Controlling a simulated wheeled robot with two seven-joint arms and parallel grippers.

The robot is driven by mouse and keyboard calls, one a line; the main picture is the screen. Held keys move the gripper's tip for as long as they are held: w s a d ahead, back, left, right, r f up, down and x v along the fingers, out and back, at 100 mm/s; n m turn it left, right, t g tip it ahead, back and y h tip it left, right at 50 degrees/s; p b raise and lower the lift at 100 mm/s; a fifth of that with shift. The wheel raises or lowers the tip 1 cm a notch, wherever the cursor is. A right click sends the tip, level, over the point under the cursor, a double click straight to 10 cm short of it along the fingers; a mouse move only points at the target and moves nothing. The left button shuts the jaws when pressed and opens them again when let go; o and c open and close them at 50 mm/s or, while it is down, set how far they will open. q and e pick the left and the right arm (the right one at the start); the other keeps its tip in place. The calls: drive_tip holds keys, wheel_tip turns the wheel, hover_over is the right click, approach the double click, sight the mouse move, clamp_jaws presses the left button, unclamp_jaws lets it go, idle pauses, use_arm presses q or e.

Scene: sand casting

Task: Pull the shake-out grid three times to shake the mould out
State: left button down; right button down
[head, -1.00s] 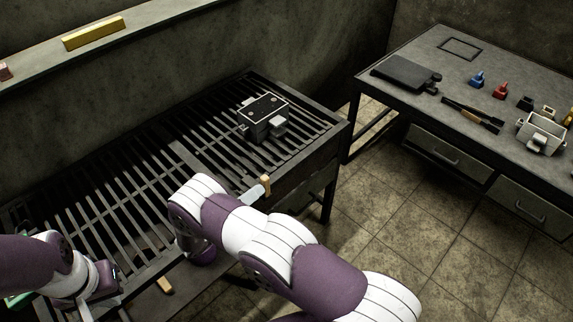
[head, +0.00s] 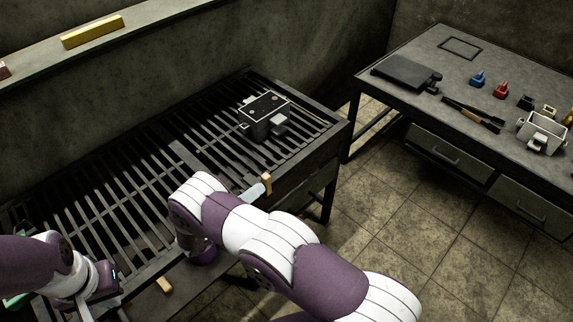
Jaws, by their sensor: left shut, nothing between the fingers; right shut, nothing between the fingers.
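The shake-out grid (head: 112,187) is a dark frame of parallel slats on a metal stand, filling the left and middle of the head view. The mould (head: 265,113), a grey box-like flask with side lugs, sits upright on the grid's far right part. My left gripper (head: 88,311) is at the grid's near left edge, shut and empty, partly cut off by the picture's bottom. My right gripper (head: 203,256) is at the grid's near edge, left of the mould; its fingers are mostly hidden by my wrist. Light wooden pieces (head: 267,184) show along the near edge.
A workbench (head: 400,58) at the right holds a dark flat plate (head: 406,74), small blue (head: 478,79) and red (head: 501,90) pieces, tools (head: 473,114) and a pale box (head: 541,132). A wall ledge with a yellow bar (head: 93,32) runs behind the grid. Tiled floor lies between.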

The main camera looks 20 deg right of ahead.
drive_tip(key=shift+s+a, duration=0.25)
drive_tip(key=shift+a, duration=0.35)
drive_tip(key=shift+w+d, duration=0.1)
drive_tip(key=shift+d, duration=0.05)
drive_tip(key=shift+w+d, duration=0.15)
drive_tip(key=shift+d, duration=0.35)
drive_tip(key=shift+s+a+b, duration=0.25)
drive_tip(key=shift+a+b, duration=0.1)
drive_tip(key=shift+a, duration=0.35)
drive_tip(key=shift+a, duration=0.1)
